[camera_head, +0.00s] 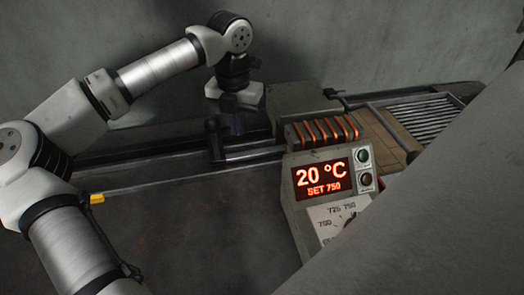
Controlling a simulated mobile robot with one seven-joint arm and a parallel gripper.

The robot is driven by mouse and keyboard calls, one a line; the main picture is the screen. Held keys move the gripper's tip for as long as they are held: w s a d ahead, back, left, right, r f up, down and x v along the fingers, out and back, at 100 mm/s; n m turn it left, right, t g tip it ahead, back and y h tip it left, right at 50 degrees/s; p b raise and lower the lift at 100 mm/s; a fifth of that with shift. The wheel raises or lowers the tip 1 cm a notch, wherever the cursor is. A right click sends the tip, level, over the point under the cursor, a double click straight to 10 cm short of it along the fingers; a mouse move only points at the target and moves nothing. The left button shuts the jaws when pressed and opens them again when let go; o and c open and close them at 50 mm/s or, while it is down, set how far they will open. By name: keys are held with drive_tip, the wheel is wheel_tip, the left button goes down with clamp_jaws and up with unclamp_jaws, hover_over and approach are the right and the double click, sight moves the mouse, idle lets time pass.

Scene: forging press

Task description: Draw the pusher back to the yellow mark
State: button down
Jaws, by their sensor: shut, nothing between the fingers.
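The pusher (215,140) appears as a dark upright post on a dark rail track, just left of the heater box. The yellow mark (97,198) is a small block at the left end of the front rail, well left of the pusher. My gripper (237,128) points down beside the post, a little to its right in the picture, and is shut with nothing in it. Whether the fingers touch the pusher cannot be told. The fingertips are dark and hard to make out.
The heater box with glowing orange coils (325,131) stands right of my gripper. A control panel (323,180) reads 20 °C, SET 750. A roller conveyor (430,115) lies at the right. The rails (170,180) between pusher and yellow mark look clear. A wall (350,45) stands behind.

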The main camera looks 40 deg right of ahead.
idle(0.3)
drive_tip(key=w+a+f+b, duration=0.1)
drive_tip(key=w+a, duration=0.4)
drive_tip(key=a, duration=0.5)
drive_tip(key=w+a+f, duration=0.1)
drive_tip(key=w+a, duration=0.4)
drive_tip(key=a, duration=0.6)
drive_tip(key=w+a+f+b, duration=0.1)
drive_tip(key=w+a, duration=0.4)
drive_tip(key=a, duration=0.5)
drive_tip(key=shift+a+f+b, duration=0.2)
drive_tip(key=shift+b, duration=0.1)
idle(0.5)
wheel_tip(320, 180, up, 14)
drive_tip(key=d+p, duration=0.2)
drive_tip(key=p, duration=0.6)
drive_tip(key=shift+s+d+f+p, duration=0.15)
drive_tip(key=shift+s+f+p, duration=0.15)
drive_tip(key=shift+s, duration=0.15)
idle(0.4)
